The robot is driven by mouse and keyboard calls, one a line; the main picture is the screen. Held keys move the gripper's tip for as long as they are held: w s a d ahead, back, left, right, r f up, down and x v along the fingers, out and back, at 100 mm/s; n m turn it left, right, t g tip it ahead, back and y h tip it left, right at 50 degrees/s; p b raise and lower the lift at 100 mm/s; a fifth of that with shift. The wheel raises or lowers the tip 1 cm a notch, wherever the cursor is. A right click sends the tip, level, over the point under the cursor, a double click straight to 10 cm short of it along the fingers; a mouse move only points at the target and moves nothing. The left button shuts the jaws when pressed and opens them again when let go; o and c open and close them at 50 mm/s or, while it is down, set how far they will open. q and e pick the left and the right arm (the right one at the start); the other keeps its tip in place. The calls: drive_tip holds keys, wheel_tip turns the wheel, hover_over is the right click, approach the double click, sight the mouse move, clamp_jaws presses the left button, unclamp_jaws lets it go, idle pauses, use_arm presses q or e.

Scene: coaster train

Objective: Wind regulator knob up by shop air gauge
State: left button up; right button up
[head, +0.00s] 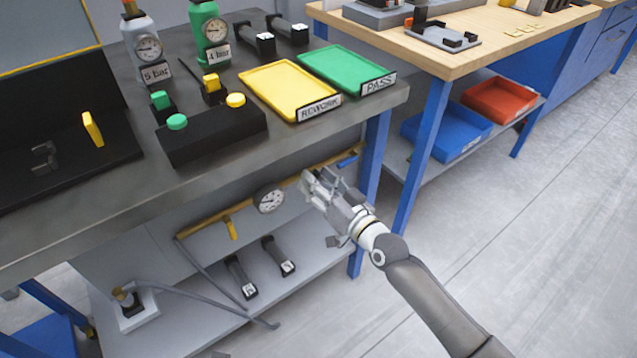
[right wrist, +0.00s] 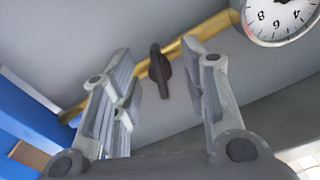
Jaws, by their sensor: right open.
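The shop air gauge (head: 269,199) is a round white dial with a dark rim on the brass pipe (head: 210,217) under the workbench. It also shows at the top right of the right wrist view (right wrist: 279,17). A small black knob (right wrist: 159,70) stands at the brass pipe, left of the gauge in that view. My right gripper (head: 314,188) is open, with its fingers apart on either side of the knob in the wrist view. I see no contact. In the head view the gripper hides the knob. My left gripper is out of view.
The workbench edge (head: 200,190) overhangs the pipe. A yellow lever (head: 231,228) hangs from the pipe left of the gauge. A blue bench leg (head: 372,150) stands right of the gripper. Two dark cylinders (head: 240,277) lie on the lower shelf. The floor at right is clear.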

clamp_jaws()
drive_tip(key=shift+m, duration=2.3)
unclamp_jaws()
drive_tip(key=v, duration=1.2)
